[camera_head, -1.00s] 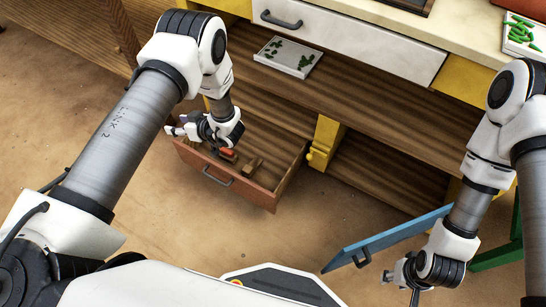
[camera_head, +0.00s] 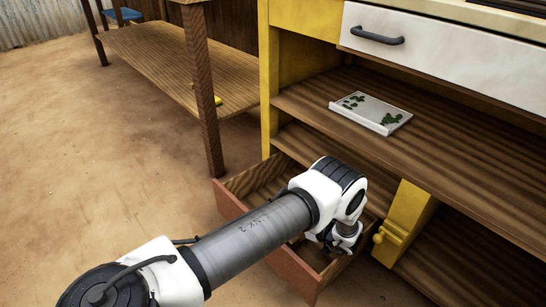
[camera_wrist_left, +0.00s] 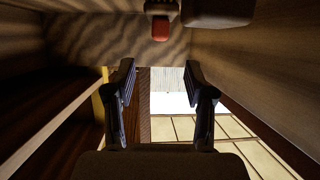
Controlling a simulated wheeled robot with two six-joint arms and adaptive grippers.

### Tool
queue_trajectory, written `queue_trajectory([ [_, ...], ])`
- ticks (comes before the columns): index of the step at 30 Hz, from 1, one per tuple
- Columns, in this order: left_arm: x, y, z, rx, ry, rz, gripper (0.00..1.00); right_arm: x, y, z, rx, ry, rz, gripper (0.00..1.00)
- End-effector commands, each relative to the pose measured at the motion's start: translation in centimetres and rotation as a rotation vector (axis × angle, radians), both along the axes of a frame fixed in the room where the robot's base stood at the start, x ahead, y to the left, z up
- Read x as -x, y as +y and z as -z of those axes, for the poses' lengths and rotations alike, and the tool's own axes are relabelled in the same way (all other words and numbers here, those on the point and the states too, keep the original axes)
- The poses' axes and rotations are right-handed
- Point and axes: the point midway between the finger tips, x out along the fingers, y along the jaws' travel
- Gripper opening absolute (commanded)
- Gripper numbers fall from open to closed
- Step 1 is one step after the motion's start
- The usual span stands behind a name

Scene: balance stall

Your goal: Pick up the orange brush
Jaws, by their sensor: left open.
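In the left wrist view a small object with an orange-red end (camera_wrist_left: 160,28) shows at the top edge, partly cut off; it may be the orange brush. My left gripper (camera_wrist_left: 160,78) is open and empty, its two fingers apart, with the orange-red end beyond the gap between the tips. In the head view my left gripper (camera_head: 340,240) is down at the open drawer (camera_head: 293,273), and my arm hides much of the inside. I cannot make out the brush in the head view. My right gripper is out of view.
A brown block (camera_wrist_left: 218,12) lies beside the orange-red end. A yellow post with a knob (camera_head: 402,228) stands right of the drawer. Above are a shelf with a white tray (camera_head: 371,112) and a closed white drawer (camera_head: 420,48). The floor at left is clear.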

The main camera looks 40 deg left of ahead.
Motion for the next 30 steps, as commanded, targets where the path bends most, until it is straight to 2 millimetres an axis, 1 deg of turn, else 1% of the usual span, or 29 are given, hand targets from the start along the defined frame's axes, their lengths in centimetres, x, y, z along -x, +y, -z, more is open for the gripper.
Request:
queue_trajectory([
  [1,0.0,0.0,1.3,0.000,-0.002,-0.001,0.54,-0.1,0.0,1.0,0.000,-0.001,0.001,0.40],
  [3,-0.1,1.0,1.1,-0.001,-0.001,-0.002,0.54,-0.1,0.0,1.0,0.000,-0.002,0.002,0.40],
  [5,0.0,1.5,1.4,-0.001,-0.001,-0.001,0.54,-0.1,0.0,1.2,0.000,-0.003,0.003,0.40],
  [8,0.0,2.9,2.2,-0.001,0.000,-0.003,0.54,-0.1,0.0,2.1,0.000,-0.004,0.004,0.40],
  [12,0.0,5.6,3.4,0.000,-0.001,-0.004,0.54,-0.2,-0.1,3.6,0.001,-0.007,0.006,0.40],
  [15,-0.1,6.7,3.6,-0.001,-0.001,-0.001,0.54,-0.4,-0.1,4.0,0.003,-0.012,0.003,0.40],
  [22,-0.2,7.0,3.4,0.000,0.000,0.000,0.54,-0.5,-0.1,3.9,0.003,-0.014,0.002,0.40],
  [23,-0.2,7.0,3.3,0.000,0.000,0.000,0.44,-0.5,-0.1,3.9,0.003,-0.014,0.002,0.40],
  [24,-0.2,7.0,3.3,0.000,0.000,0.000,0.29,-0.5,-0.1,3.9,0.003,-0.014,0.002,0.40],
  [26,-0.2,7.0,3.3,0.000,0.000,0.000,0.08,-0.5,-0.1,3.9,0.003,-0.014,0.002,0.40],
  [27,-0.2,7.0,3.3,0.000,0.000,0.000,0.00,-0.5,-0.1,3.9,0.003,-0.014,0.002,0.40],
  [30,-0.2,7.0,3.4,0.000,0.000,0.000,0.00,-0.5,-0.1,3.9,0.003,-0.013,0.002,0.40],
])
